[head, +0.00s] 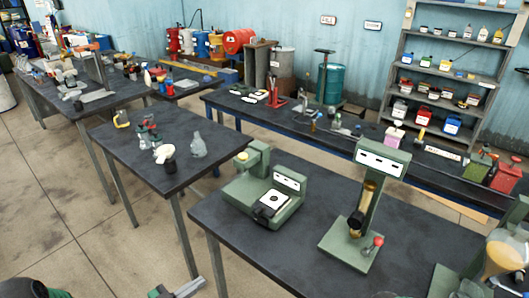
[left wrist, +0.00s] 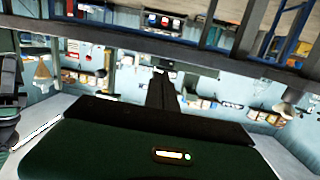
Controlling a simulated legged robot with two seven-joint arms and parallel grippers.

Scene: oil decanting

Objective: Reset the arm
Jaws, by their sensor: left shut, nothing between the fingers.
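My left gripper (head: 186,289) shows only in part at the bottom edge of the head view, low in front of the tables and apart from everything on them. In the left wrist view the dark fingers (left wrist: 160,92) stand together in the middle, shut with nothing between them. The dark green gripper body with a small lit indicator fills the bottom of that view. The room appears upside down there. My right gripper is not in view.
A dark table (head: 320,250) at the front right bears a green scale-like machine (head: 262,198) and a green stand (head: 367,205) with an amber tube. A smaller table (head: 130,165) holds glassware. A long bench (head: 350,128) and shelves (head: 448,70) stand behind. Floor at left (head: 50,185) is clear.

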